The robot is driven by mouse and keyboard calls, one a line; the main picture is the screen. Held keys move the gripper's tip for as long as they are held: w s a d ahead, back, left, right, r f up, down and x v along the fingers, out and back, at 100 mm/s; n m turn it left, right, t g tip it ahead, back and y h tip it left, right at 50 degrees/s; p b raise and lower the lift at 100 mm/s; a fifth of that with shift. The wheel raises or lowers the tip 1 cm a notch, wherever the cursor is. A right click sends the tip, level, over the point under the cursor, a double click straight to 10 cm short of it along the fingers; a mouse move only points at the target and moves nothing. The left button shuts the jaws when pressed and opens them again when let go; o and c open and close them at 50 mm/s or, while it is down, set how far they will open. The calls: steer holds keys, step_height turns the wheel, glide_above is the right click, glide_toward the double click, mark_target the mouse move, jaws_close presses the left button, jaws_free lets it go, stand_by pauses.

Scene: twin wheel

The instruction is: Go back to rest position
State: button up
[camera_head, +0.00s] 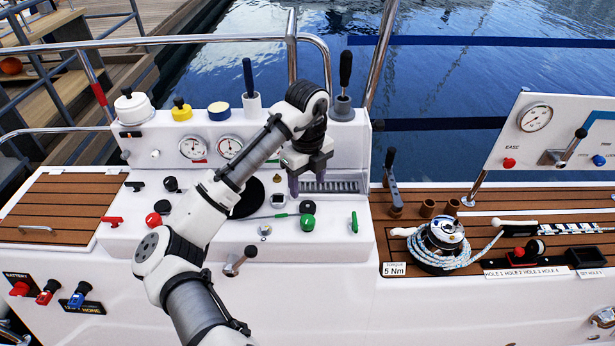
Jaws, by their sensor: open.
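My white and grey arm reaches up from the bottom of the view over the white console (340,250). My gripper (309,184) points down in front of a dark slotted vent (345,186) on the console. Its two fingers are apart, and I see nothing between them. A green knob (307,222) and a dark knob (307,206) stand just below the fingertips in the picture. Whether the fingertips touch the console cannot be told. My arm hides part of the console's middle, including part of a round black opening (248,200).
Two upright black-handled levers (248,75) (345,70) stand behind my gripper at the console's back edge, near metal rails (292,45). A winch with rope (441,240) and a gauge panel (560,135) are at right. Teak decking (62,205) lies at left.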

steer(key=shift+r, duration=0.4)
